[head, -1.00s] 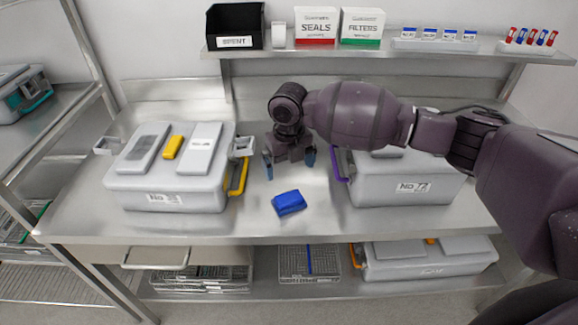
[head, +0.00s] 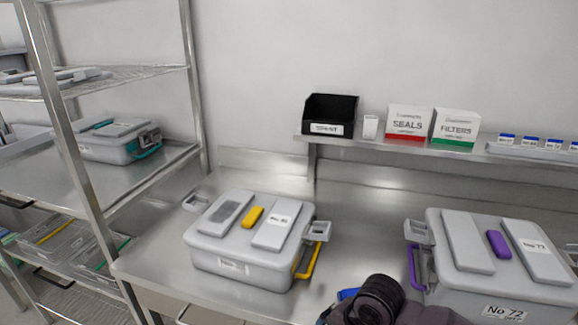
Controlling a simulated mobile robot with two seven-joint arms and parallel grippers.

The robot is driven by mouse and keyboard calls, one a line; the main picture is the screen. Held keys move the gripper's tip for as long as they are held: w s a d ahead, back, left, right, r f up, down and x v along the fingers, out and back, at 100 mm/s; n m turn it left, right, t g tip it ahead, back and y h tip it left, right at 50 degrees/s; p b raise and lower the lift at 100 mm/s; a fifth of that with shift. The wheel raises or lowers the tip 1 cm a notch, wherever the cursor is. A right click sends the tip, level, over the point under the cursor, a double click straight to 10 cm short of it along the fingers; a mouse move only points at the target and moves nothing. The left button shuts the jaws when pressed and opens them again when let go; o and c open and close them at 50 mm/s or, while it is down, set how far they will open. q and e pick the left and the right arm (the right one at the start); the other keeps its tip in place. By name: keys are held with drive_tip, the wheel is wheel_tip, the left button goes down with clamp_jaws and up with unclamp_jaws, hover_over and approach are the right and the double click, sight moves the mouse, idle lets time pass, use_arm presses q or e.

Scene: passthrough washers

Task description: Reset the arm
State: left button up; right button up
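My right arm (head: 378,298) shows only as a dark purple joint at the bottom edge of the head view, in front of the steel workbench (head: 352,240). Its gripper and fingers are below the frame. My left arm and gripper are not in view.
A grey case with a yellow tab (head: 240,262) sits left on the bench; the grey case No 72 (head: 450,285) sits right. A shelf above holds a black bin (head: 330,113), a seals box (head: 406,121) and a filters box (head: 455,127). A wire rack (head: 188,75) stands left.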

drive_tip(key=s+d+m+t+h, duration=0.35)
drive_tip(key=s+d+m, duration=1.5)
drive_tip(key=m, duration=0.75)
drive_tip(key=w+a+f+t, duration=0.1)
drive_tip(key=w+f+t, duration=0.5)
drive_tip(key=f, duration=0.4)
drive_tip(key=shift+a+f+n+t, duration=0.15)
drive_tip(key=shift+n+t, duration=0.25)
drive_tip(key=shift+t, duration=0.15)
